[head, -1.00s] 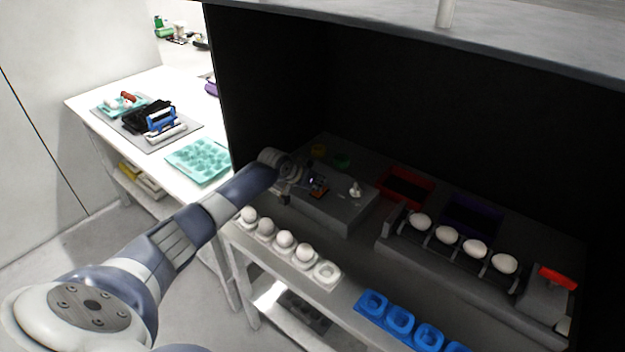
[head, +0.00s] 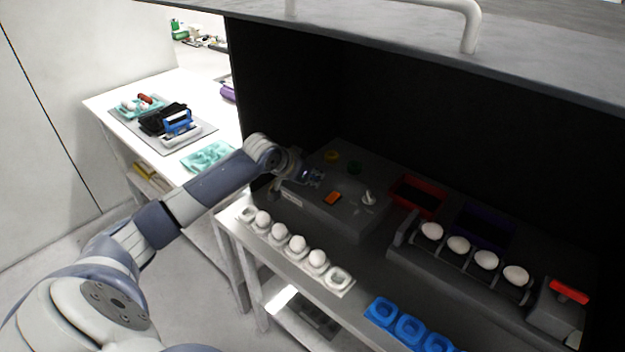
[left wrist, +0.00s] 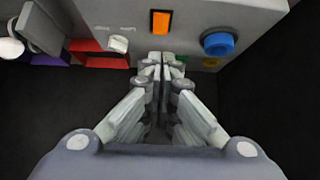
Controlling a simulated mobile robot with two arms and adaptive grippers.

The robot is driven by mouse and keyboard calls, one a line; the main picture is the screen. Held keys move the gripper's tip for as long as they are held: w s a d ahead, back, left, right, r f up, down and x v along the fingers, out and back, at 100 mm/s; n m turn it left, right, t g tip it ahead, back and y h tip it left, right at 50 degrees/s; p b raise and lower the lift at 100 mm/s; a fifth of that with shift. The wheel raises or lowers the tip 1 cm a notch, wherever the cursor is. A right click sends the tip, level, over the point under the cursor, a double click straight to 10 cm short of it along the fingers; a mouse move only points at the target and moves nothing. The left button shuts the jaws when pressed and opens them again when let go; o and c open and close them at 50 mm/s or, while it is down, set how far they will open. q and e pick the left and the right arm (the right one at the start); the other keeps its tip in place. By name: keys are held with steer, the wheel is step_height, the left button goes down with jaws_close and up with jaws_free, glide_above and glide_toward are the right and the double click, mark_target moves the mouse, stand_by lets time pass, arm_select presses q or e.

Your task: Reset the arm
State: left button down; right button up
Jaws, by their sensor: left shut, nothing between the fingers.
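My left arm reaches in from the left in the head view. My left gripper (head: 312,178) is shut and empty at the left end of a grey control box (head: 318,214). In the left wrist view the closed fingertips (left wrist: 161,62) point at the box, just below its orange switch (left wrist: 161,22). I cannot tell whether they touch it. The orange switch also shows in the head view (head: 332,198), left of a pale knob (head: 368,198). A blue button (left wrist: 218,43) is right of the fingers in the wrist view. My right gripper is not in view.
A white tray (head: 341,287) holds several eggs along the front edge; blue cups (head: 381,310) stand to its right. Several eggs (head: 459,245) sit on a grey rack, with red (head: 418,195) and purple (head: 484,226) bins behind. A dark hood encloses the bench. A white side table (head: 105,103) is at left.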

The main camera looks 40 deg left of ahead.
arm_select(q)
steer(key=shift+s+r, duration=0.3)
steer(key=shift+s, duration=0.05)
stand_by(0.4)
